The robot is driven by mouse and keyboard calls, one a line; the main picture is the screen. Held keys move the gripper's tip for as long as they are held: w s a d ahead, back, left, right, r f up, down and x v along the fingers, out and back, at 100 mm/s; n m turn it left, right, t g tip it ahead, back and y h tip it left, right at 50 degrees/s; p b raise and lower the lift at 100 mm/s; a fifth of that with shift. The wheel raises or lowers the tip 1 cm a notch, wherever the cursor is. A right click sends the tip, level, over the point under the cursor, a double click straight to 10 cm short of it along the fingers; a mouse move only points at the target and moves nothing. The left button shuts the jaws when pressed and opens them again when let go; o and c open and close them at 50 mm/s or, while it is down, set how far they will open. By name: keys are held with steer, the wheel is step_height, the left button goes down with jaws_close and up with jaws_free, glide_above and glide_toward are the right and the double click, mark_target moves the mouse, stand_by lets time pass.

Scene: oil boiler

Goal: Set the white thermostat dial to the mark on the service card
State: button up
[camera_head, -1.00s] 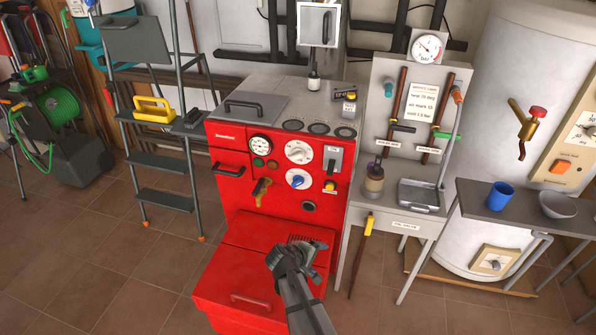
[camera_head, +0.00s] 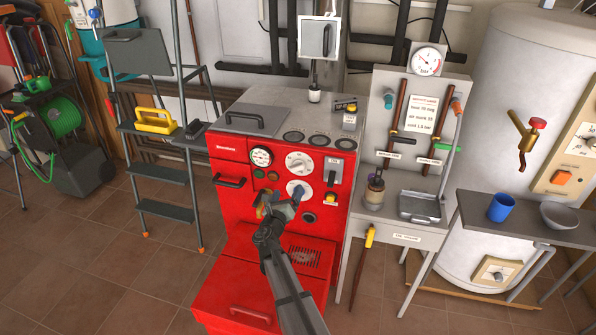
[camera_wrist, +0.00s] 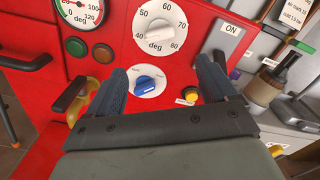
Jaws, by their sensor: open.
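The white thermostat dial (camera_head: 299,164) is on the red boiler front; in the wrist view its scale (camera_wrist: 158,28) runs from 40 to 80 deg. Where its pointer stands is too small to tell. The service card (camera_head: 417,115) hangs on the grey panel at right; its top line seems to read heat 70 deg. My gripper (camera_head: 284,199) is open in front of the boiler, below the white dial. In the wrist view a lower dial with a blue knob (camera_wrist: 148,87) shows between my open fingers (camera_wrist: 163,76). My gripper holds nothing.
A round gauge (camera_head: 261,157) and indicator lamps sit left of the dial. An ON switch (camera_head: 334,172) and a yellow button (camera_head: 330,198) are to its right. A black handle (camera_head: 229,181) juts out at left. A grey side table with a tray (camera_head: 420,206) stands at right.

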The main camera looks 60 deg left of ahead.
mark_target(298, 171)
steer(key=shift+w+a+n, duration=0.1)
steer(key=shift+n, duration=0.2)
steer(key=x, duration=1.3)
steer(key=shift+w+a, duration=0.2)
steer(key=shift+w, duration=0.05)
steer(key=c, duration=1)
steer(key=shift+o, duration=0.2)
